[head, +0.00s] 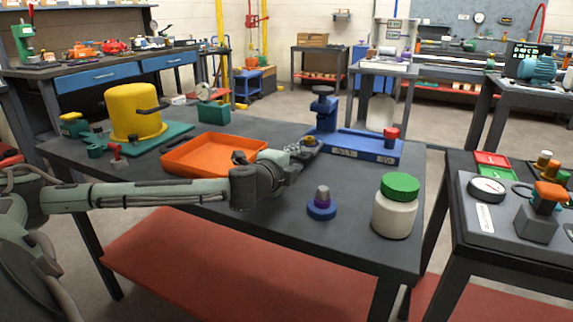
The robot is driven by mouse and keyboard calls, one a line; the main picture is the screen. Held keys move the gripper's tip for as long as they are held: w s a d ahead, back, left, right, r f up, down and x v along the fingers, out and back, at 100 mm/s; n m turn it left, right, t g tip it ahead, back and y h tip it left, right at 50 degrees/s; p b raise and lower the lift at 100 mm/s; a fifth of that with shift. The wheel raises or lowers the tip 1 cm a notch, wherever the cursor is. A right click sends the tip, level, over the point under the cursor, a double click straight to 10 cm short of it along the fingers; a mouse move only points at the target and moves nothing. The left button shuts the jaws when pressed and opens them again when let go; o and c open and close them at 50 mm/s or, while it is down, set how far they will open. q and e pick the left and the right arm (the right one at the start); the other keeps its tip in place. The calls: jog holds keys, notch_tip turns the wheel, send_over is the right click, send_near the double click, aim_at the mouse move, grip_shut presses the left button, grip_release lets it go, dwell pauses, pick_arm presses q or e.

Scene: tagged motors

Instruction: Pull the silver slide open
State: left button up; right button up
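A blue fixture (352,146) with a pale label on its front and an upright dark-topped post stands at the back of the near table. A red knob (391,133) is at its right end. My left arm reaches in from the left, and my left gripper (307,146) is at the fixture's left end, beside the foot of the post. Its fingers are small and overlap the fixture, so I cannot tell whether they are open or touching. I cannot make out a silver slide clearly; the gripper covers that end. My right gripper is out of view.
An orange tray (214,152) and a yellow cylinder (135,113) on a green base are at left. A blue-based grey peg (322,204) and a white jar (395,209) with green lid stand in front. The table between arm and peg is clear.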

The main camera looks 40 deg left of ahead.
pick_arm(q)
jog(key=v, duration=1)
jog(key=shift+s+r, duration=0.1)
jog(key=shift+s, duration=0.15)
